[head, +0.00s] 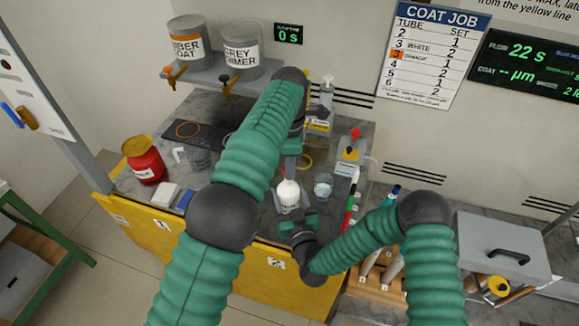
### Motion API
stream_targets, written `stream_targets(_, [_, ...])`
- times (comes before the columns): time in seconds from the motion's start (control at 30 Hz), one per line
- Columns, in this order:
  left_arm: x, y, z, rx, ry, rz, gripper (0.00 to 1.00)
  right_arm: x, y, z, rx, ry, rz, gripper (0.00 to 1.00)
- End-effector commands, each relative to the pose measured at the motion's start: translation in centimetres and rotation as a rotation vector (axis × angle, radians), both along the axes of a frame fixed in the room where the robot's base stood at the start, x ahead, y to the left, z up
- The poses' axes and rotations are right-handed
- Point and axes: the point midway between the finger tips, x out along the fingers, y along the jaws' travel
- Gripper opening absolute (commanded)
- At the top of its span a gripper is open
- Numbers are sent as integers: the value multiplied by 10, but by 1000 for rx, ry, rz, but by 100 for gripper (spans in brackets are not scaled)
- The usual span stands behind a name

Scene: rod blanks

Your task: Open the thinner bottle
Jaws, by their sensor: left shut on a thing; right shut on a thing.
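The thinner bottle (288,197) is white with dark lettering too small to read fully. It stands near the front edge of the bench, in the middle of the head view. My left gripper (290,172) reaches down from above and is shut at the bottle's top. The cap is hidden there, so I cannot tell whether it is loose. My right gripper (292,214) comes from the front right and is shut on the bottle's lower body, partly covering it.
A glass beaker (323,186) stands close right of the bottle, with colored markers (349,212) beyond. A red jar (143,160) and clear jug (196,156) stand left. Two paint tanks (240,50) sit on a shelf behind. A wooden tube rack (376,286) is at front right.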

Motion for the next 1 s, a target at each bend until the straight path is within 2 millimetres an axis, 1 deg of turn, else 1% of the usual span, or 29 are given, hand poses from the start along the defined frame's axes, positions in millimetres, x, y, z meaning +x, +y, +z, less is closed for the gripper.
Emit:
stream_targets(0.27, [0,0,1,0,0,0,0,0,-1,-1,-1,1,-2,0])
stream_targets(0.33, [1,0,8,-1,-2,0,0,0,-1,-1,-1,1,-2,0])
stream_targets(0.53, [1,0,36,-1,-3,-1,0,0,-1,-1,-1,1,-2,0])
stream_targets(0.6, [1,0,40,-1,-1,0,0,0,-1,-1,-1,1,-2,0])
stream_targets(0.77, [0,0,41,0,0,0,0,0,-1,-1,-1,1,-2,0])
stream_targets(0.8, [0,0,40,0,0,0,0,0,-1,-1,-1,1,-2,61])
stream_targets(0.97, [0,0,40,0,0,0,0,0,-1,0,-1,0,-2,82])
stream_targets(1.0, [0,0,40,0,0,0,0,0,-1,0,-1,0,-2,84])
